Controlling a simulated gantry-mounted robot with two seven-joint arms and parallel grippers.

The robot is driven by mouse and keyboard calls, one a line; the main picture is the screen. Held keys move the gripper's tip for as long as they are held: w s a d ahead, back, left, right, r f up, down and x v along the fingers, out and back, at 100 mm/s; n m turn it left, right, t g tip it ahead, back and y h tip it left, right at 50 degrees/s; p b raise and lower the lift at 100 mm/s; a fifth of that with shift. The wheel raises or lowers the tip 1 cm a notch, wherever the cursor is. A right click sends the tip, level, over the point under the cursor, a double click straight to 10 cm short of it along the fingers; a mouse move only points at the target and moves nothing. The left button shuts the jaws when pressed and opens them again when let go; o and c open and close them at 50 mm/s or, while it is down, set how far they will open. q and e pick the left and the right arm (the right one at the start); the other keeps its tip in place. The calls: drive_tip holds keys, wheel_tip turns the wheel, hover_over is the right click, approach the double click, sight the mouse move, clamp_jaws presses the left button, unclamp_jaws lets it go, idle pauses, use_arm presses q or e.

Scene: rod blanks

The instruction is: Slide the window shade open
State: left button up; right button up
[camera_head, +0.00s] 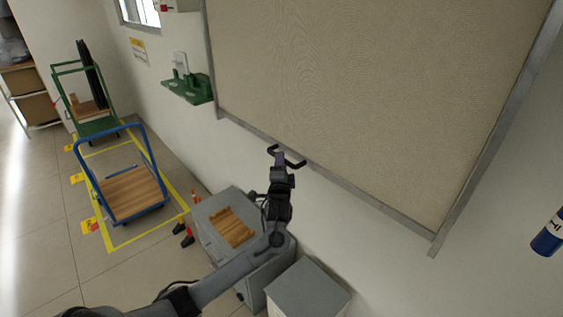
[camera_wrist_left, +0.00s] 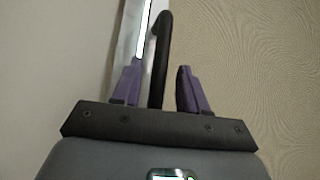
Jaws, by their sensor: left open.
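The window shade (camera_head: 370,90) is a large beige panel in a grey metal frame on the wall. A black bar handle (camera_head: 295,162) sits at its lower edge, left of the middle. My left gripper (camera_head: 279,157) is at the handle's left part. In the left wrist view, the black handle (camera_wrist_left: 158,55) stands between the two purple fingers of the left gripper (camera_wrist_left: 158,72). The fingers are open, with a gap on the right side of the handle; contact on the left cannot be told. My right gripper is not in view.
A grey cabinet (camera_head: 211,213) with a wooden piece (camera_head: 233,228) on it stands below my left arm, beside another grey cabinet (camera_head: 308,291). A green wall bracket (camera_head: 190,90) is left of the shade. A blue trolley (camera_head: 128,192) stands on the floor at left.

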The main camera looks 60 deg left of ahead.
use_arm(q)
drive_tip(key=shift+x, duration=1.2)
clamp_jaws()
